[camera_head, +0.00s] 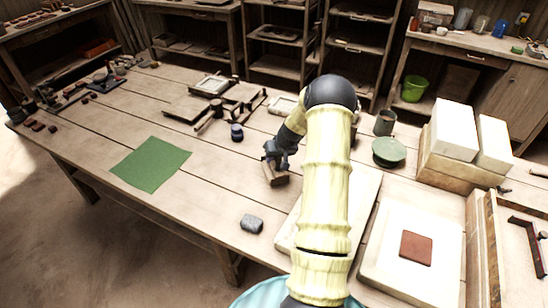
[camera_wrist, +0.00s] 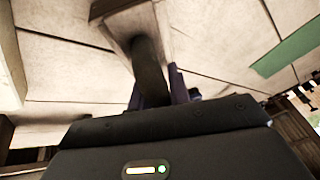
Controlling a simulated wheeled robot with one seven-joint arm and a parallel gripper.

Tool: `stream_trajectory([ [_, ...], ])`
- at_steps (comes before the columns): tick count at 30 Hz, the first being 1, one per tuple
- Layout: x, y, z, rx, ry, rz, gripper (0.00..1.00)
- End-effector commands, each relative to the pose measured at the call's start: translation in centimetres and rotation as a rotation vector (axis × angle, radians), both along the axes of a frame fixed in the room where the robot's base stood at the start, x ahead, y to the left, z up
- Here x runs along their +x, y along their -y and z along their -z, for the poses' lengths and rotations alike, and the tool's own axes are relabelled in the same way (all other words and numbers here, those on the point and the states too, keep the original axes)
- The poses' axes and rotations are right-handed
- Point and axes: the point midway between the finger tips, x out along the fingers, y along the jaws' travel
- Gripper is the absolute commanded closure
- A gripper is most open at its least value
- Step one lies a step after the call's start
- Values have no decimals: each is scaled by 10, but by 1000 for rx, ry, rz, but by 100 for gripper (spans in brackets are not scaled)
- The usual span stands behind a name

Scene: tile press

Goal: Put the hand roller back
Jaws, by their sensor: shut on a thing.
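My gripper (camera_head: 275,152) is over the middle of the table, shut on a dark upright handle that I take to be the hand roller (camera_wrist: 148,70). In the wrist view the handle stands between my dark fingers (camera_wrist: 160,88), and its far end meets a pale brown block-like part. In the head view a small brown block-like part (camera_head: 276,178) shows just below my fingers. I cannot tell whether it touches the table (camera_head: 215,205) or hangs just above it. My fingers hide part of the held thing.
A green mat (camera_head: 152,163) lies left. Wooden frames and tools lie behind, with a dark round pot (camera_head: 237,132). A green round lid (camera_head: 389,151), a dark cup (camera_head: 385,122) and white blocks (camera_head: 455,130) stand right.

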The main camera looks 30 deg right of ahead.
Motion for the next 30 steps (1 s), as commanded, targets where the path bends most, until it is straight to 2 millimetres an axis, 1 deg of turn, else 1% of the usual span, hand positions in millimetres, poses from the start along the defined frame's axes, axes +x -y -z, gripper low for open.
stream_trajectory([
  [11, 0, 1, -1, -1, 2, 1, 100],
  [30, 0, 1, 7, -1, 2, 1, 100],
])
